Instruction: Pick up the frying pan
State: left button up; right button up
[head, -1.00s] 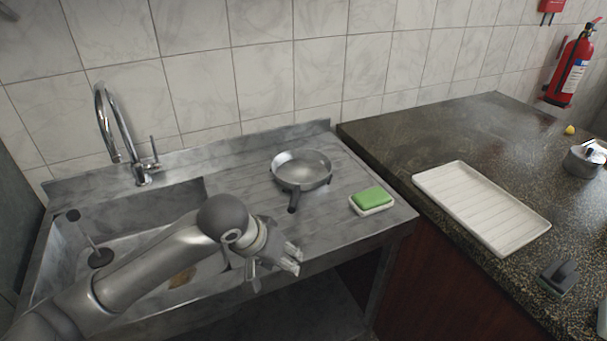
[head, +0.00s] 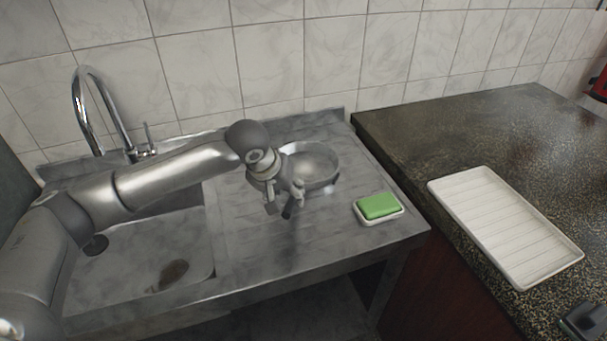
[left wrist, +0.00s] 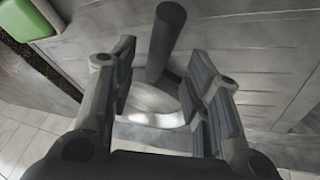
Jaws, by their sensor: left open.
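The metal frying pan (head: 318,163) rests on the ribbed drainboard right of the sink, its short dark handle (head: 290,208) pointing toward the front. My left gripper (head: 284,200) is at the handle, and my wrist covers the pan's left side in the head view. In the left wrist view, the open fingers of my left gripper (left wrist: 165,100) stand on either side of the dark handle (left wrist: 166,45), with gaps between. Part of the pan's shiny body (left wrist: 152,103) shows between the fingers. My right gripper is in neither view.
A green sponge (head: 379,206) sits in a white dish right of the pan. A white ribbed tray (head: 437,196) lies on the dark stone counter (head: 400,130). The sink (head: 130,262) with its tall faucet (head: 84,100) is at the left. The tiled wall stands behind.

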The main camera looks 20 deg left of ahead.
aim_at(291, 197)
pick_arm(q)
jog(key=shift+p+x, duration=0.4)
jog(key=shift+x, duration=1.85)
jog(key=shift+w+r, duration=0.15)
jog(key=shift+r, duration=0.05)
grip_shut()
